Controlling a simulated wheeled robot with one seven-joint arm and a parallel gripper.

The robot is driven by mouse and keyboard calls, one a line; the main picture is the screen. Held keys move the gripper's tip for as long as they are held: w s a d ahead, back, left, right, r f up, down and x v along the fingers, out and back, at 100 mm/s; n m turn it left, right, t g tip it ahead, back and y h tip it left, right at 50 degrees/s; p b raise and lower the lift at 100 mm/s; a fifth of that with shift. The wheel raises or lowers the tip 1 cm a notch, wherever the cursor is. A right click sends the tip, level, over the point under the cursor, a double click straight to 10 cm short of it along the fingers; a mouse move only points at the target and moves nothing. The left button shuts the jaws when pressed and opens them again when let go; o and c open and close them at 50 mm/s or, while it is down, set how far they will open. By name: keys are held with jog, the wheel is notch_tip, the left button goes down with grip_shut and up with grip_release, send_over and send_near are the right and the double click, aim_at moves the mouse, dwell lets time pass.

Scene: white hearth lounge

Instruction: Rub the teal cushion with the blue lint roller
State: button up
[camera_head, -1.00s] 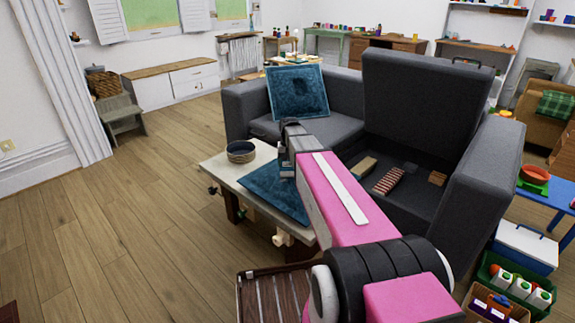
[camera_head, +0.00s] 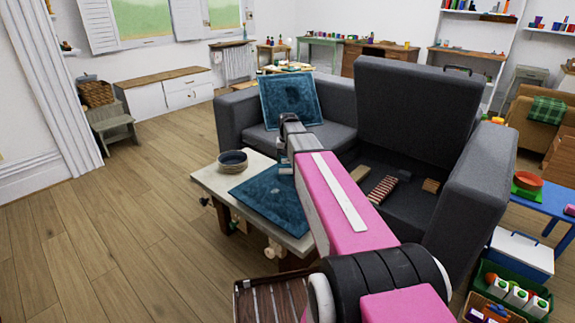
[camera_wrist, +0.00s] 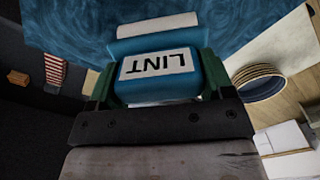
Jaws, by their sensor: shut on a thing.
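A flat teal cushion (camera_head: 272,198) lies on the pale-topped table. A second teal square (camera_head: 290,102) leans on the sofa; it looks like a cushion with a darker mark in its middle. My gripper (camera_wrist: 165,98) is shut on the blue lint roller (camera_wrist: 120,92), which has a white label reading LINT. In the wrist view, the roller's white head (camera_wrist: 158,26) is over the teal surface (camera_wrist: 60,22); I cannot tell whether it touches. In the head view, my arm partly hides the roller near the flat cushion's far right edge.
A dark round bowl (camera_head: 232,162) stands on the table (camera_head: 212,184), left of the cushion. The dark grey sofa (camera_head: 235,122) stands behind and right, with a striped block (camera_head: 383,189) and other small blocks on its seat. Open wooden floor (camera_head: 120,230) lies to the left.

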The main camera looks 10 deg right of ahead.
jog(key=shift+r, duration=1.7)
